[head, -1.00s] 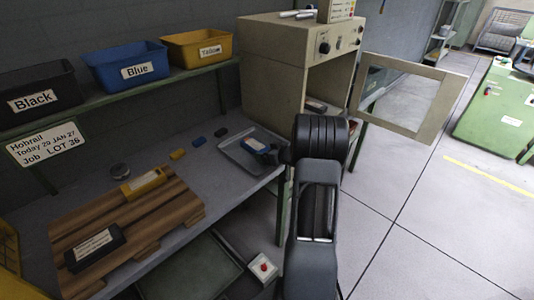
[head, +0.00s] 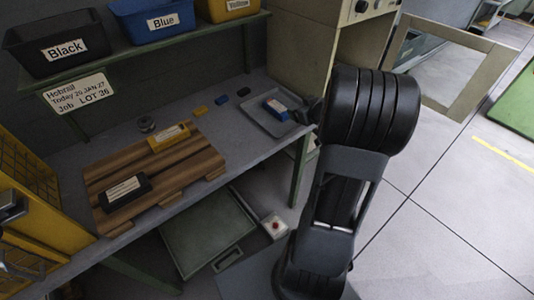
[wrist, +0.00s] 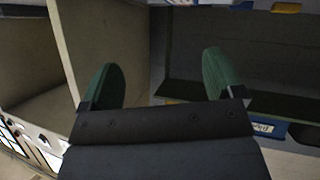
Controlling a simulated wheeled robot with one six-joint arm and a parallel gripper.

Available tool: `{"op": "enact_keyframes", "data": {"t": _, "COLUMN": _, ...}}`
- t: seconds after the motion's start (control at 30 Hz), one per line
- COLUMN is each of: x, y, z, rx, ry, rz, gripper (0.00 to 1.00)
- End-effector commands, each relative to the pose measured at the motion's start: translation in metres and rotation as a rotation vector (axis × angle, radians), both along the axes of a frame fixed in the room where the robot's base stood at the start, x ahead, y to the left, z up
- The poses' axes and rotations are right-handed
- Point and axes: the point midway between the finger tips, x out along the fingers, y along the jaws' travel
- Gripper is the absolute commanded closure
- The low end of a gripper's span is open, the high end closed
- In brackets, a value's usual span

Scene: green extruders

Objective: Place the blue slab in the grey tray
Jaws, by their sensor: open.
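The blue slab (head: 274,109), with a white label on top, lies in the grey tray (head: 256,122) at the far end of the bench. It looks flat inside the tray's rim. In the head view, the end of my arm is near the tray's right edge, mostly hidden behind my own dark arm links. In the wrist view my gripper (wrist: 162,78) has its two green fingers wide apart, with nothing between them. The slab and tray are not recognisable in the wrist view.
A wooden board (head: 190,177) holds a yellow slab (head: 168,137) and a black slab (head: 125,191). Small blocks lie left of the tray. Labelled bins, including a blue one (head: 152,22), stand on the shelf above. A beige cabinet (head: 315,50) has its door (head: 440,62) open.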

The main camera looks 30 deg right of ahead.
Motion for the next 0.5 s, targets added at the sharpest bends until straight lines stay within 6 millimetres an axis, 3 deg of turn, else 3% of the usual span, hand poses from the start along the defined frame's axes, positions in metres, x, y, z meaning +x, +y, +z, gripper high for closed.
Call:
{"op": "enact_keyframes", "data": {"t": 0.03, "x": 0.005, "y": 0.018, "z": 0.017, "rx": -0.046, "ry": 0.023, "rz": -0.051, "gripper": 0.13}}
{"op": "enact_keyframes", "data": {"t": 0.17, "x": -0.009, "y": 0.063, "z": 0.037, "rx": -0.078, "ry": 0.153, "rz": -0.202, "gripper": 0.13}}
{"op": "enact_keyframes", "data": {"t": 0.33, "x": -0.059, "y": 0.140, "z": 0.037, "rx": 0.004, "ry": 0.396, "rz": -0.258, "gripper": 0.13}}
{"op": "enact_keyframes", "data": {"t": 0.5, "x": -0.116, "y": 0.211, "z": 0.028, "rx": 0.113, "ry": 0.628, "rz": -0.182, "gripper": 0.13}}
